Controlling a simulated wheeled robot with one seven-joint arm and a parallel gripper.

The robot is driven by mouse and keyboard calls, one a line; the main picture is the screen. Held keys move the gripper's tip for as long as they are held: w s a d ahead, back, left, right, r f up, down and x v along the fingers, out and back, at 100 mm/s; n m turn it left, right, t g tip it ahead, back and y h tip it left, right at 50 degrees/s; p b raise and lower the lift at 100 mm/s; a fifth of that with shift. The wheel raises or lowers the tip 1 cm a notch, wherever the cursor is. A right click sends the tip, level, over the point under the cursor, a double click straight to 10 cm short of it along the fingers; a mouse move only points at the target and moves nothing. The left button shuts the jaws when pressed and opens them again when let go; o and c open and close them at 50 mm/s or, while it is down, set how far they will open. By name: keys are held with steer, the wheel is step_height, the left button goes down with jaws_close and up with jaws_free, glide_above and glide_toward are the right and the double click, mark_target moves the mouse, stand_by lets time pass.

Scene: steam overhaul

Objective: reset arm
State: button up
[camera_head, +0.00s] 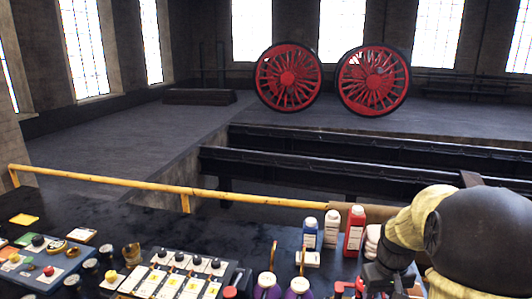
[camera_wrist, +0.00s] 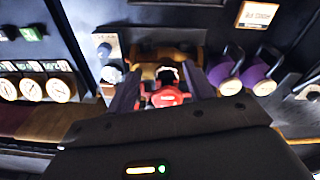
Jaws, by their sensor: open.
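My gripper (camera_wrist: 165,84) is open in the wrist view, with its two dark fingers spread on either side of a red fitting (camera_wrist: 167,98). I cannot tell whether the fingers touch it. An orange-brown part lies just beyond the fitting, between the fingertips. In the head view my yellow and black arm comes in at the lower right, over the dark console (camera_head: 90,210). The gripper's fingertips are hard to make out there.
Blue, white and red bottles (camera_head: 354,231) stand on the console beside my arm. Purple-bodied handles (camera_wrist: 262,72) and round dials (camera_wrist: 31,88) show in the wrist view. A yellow rail (camera_head: 120,184) runs behind the console. Two red wheels (camera_head: 288,77) stand beyond the pit.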

steer(key=s+a+f+t, duration=0.1)
steer(key=s+a+f, duration=0.1)
steer(key=s+a, duration=0.9)
steer(key=a, duration=0.2)
steer(key=shift+a+f, duration=0.3)
steer(key=shift+w, duration=0.1)
